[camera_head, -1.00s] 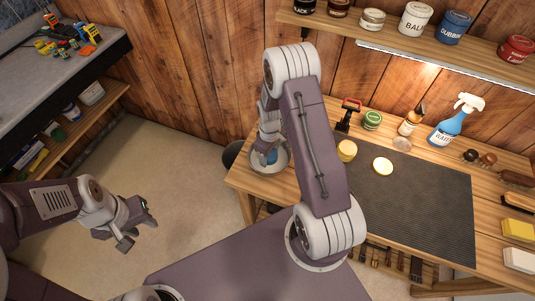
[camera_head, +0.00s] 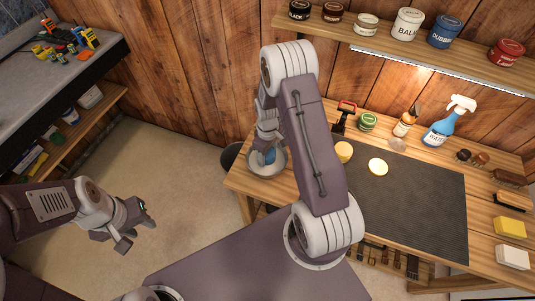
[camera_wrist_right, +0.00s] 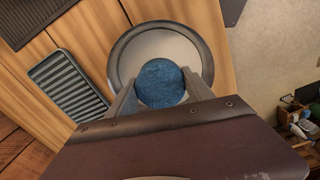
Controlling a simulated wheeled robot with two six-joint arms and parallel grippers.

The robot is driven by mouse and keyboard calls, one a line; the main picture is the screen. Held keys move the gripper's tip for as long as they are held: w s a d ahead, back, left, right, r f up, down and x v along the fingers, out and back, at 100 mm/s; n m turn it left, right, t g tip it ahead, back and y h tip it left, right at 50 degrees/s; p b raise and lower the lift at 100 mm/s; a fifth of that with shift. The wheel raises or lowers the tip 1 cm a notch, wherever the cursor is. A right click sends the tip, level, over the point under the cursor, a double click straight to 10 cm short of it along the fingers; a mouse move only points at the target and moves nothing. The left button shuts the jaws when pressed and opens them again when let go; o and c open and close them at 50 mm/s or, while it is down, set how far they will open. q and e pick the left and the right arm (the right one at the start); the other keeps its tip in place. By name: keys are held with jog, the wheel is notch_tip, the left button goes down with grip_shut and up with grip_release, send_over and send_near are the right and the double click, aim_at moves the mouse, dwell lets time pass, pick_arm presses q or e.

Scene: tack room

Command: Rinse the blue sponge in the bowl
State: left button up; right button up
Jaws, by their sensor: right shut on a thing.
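The blue sponge (camera_wrist_right: 161,84) is round and sits between the two fingers of my right gripper (camera_wrist_right: 160,90) in the right wrist view. The gripper is shut on it. The bowl (camera_wrist_right: 125,52) is grey-rimmed and lies directly behind the sponge in that view. In the head view the sponge (camera_head: 269,156) shows at the bowl (camera_head: 281,166), on the left end of the wooden bench. I cannot tell whether the sponge touches the bowl's bottom. My right arm hides part of the bowl there. My left gripper (camera_head: 134,232) hangs over the floor, empty, its fingers apart.
A spray bottle (camera_head: 447,122), jars and brushes stand along the back. A slatted grey tray (camera_wrist_right: 68,85) lies beside the bowl. The bench's left edge is close to the bowl.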

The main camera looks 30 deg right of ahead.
notch_tip(320, 180, up, 10)
jog(key=p, duration=0.7)
jog(key=shift+r+p, duration=0.25)
jog(key=shift+p, duration=0.15)
jog(key=shift+f, duration=0.15)
